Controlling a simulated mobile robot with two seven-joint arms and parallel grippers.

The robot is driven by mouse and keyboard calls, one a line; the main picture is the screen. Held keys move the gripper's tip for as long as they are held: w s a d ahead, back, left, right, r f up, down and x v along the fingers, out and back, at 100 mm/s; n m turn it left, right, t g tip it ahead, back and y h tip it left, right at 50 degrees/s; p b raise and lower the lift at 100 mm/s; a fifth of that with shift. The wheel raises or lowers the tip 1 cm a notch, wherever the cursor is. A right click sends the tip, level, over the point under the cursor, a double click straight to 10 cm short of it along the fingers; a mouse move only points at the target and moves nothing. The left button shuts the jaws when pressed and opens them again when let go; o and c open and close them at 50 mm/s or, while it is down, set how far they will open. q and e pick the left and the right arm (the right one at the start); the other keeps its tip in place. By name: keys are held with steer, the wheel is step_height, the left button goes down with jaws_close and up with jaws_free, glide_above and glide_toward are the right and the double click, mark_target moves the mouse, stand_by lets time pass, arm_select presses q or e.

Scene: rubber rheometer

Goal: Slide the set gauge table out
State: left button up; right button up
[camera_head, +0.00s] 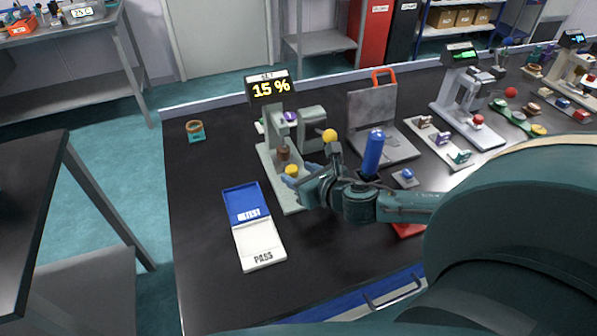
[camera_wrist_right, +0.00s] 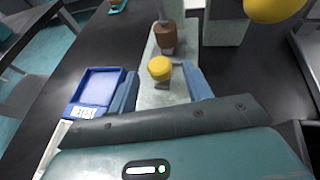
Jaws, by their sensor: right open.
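The set gauge (camera_head: 262,152) is a pale grey-green device on the black bench, with a display (camera_head: 269,88) reading "SET 15 %". A brown cylindrical part (camera_head: 283,153) is below its upright head; it also shows in the right wrist view (camera_wrist_right: 165,38). A yellow knob (camera_head: 291,170) sits at the near part of its base. My right gripper (camera_head: 297,183) is open at the knob. In the right wrist view its blue fingers (camera_wrist_right: 160,76) lie on either side of the yellow knob (camera_wrist_right: 160,69), with gaps visible. My left gripper is not seen.
A blue and white RETEST/PASS tray (camera_head: 233,205) lies left of my right gripper. A yellow ball-topped lever (camera_head: 329,136) and a blue handle (camera_head: 373,150) stand close to my right arm. A small teal holder (camera_head: 196,134) is at the far left.

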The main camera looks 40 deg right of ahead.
steer(key=shift+w+f, duration=0.2)
steer(key=shift+w, duration=0.25)
jaws_close()
stand_by(0.3)
